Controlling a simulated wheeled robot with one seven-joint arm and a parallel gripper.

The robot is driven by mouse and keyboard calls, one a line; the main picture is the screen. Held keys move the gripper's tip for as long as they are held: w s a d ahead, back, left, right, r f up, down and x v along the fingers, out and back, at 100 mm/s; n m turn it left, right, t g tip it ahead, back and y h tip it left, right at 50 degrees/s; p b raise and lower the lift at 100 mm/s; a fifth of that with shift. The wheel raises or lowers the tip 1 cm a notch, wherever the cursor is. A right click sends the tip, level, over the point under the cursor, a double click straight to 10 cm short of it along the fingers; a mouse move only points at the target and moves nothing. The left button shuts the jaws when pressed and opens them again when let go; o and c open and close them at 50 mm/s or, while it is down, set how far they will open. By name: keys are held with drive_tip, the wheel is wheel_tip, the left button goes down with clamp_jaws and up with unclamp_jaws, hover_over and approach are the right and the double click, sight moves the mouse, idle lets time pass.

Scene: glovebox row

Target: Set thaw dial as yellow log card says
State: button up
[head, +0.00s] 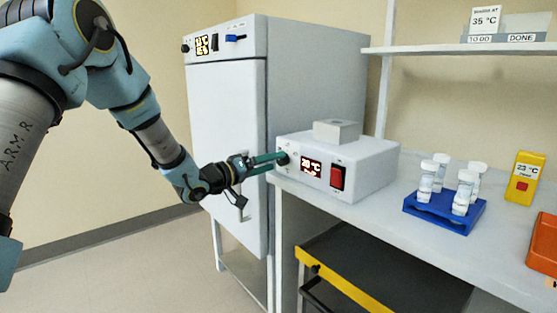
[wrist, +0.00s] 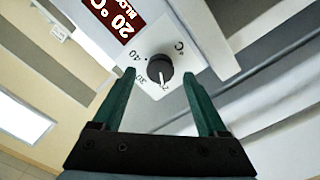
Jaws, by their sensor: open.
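The thaw unit is a white box (head: 345,165) on the bench, with a red display reading 20 °C. Its dark dial (wrist: 160,67) has a white pointer aimed down in the wrist view, near a partly readable mark starting with 2. Marks 30 and 40 also show on the scale. My gripper (head: 279,157) is at the front of the unit, open, with one green finger on each side of the dial in the wrist view (wrist: 158,74). Contact with the dial cannot be told. A yellow card-like item (head: 525,172) at the right reads about 23 °C, in small print.
A white sign (head: 485,19) reading 35 °C stands on the shelf above TO DO and DONE labels. A blue rack (head: 445,212) of capped vials and an orange bin (head: 543,243) are on the bench. A tall white cabinet (head: 226,150) stands behind my gripper.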

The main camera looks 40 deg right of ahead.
drive_tip(key=shift+d, duration=1.45)
clamp_jaws()
